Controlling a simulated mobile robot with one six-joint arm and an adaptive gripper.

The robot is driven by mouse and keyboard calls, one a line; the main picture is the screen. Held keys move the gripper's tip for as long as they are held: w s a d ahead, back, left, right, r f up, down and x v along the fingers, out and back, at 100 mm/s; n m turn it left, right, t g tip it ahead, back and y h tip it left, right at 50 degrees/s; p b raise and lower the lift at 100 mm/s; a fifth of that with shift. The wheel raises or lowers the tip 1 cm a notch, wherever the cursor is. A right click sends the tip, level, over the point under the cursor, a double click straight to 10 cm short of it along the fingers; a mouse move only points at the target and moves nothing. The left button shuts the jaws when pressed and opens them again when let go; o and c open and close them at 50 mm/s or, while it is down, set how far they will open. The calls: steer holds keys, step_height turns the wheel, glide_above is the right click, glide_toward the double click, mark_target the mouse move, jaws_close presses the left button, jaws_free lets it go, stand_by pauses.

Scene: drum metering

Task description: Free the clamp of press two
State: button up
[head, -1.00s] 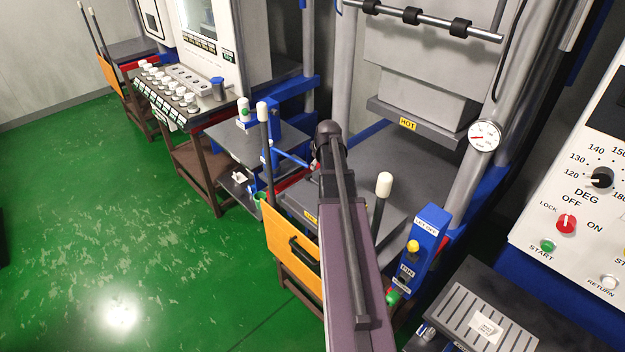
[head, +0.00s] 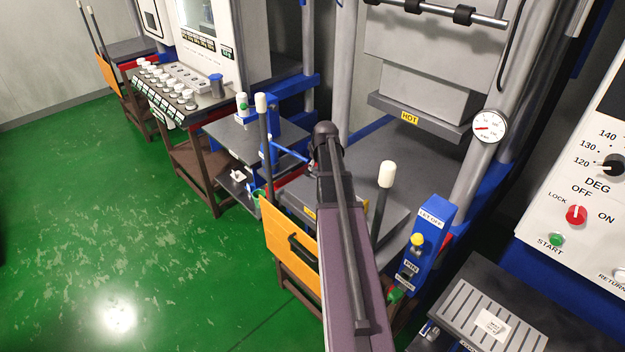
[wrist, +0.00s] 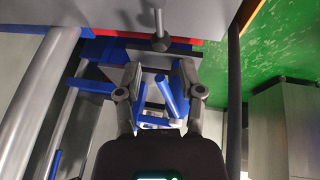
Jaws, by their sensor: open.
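A press with a HOT label (head: 410,118) stands in the middle of the head view. Two dark levers with white tips, one left (head: 261,103) and one right (head: 386,175), rise at its front. In the wrist view my gripper (wrist: 160,78) is open and empty, fingers apart. A grey rod with a round collar (wrist: 160,42) shows ahead of the fingers. A blue cylinder (wrist: 172,97) appears between them, with no clear contact. In the head view my arm hides my fingers and part of the press front. No press number is readable, and I cannot tell which part is the clamp.
A blue LET OFF post (head: 428,240) with a yellow button stands right of my arm. An orange panel (head: 289,246) is left of it. A control panel (head: 585,190) and a ribbed dark unit (head: 480,312) are at the right. Green floor (head: 110,240) is clear at left.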

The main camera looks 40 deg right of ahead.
mark_target(313, 175)
steer(key=shift+b+x, duration=3.7)
steer(key=shift+x, duration=0.7)
